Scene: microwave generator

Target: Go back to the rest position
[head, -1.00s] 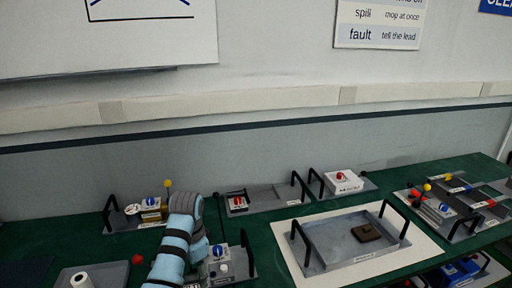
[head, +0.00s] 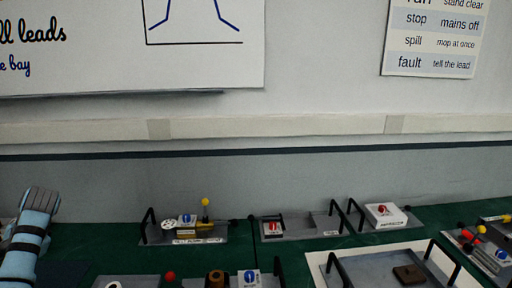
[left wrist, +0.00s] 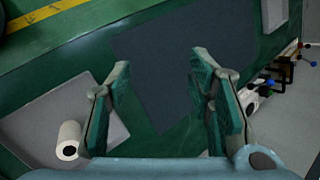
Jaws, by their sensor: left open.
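My left arm comes in at the left edge of the head view, where its blue and grey links show and its fingers do not. In the left wrist view my left gripper (left wrist: 160,95) is open. Its two green-padded fingers are apart with nothing between them. Beyond them lie the green bench top (left wrist: 70,85) and a dark flat mat (left wrist: 165,50). My right gripper is in neither view.
Trays with black handles stand along the green bench, including one with a yellow-knobbed lever (head: 205,213) and one with a white box (head: 385,215). A large grey tray sits on a white board (head: 318,262). A white roll (left wrist: 69,139) lies on a grey plate.

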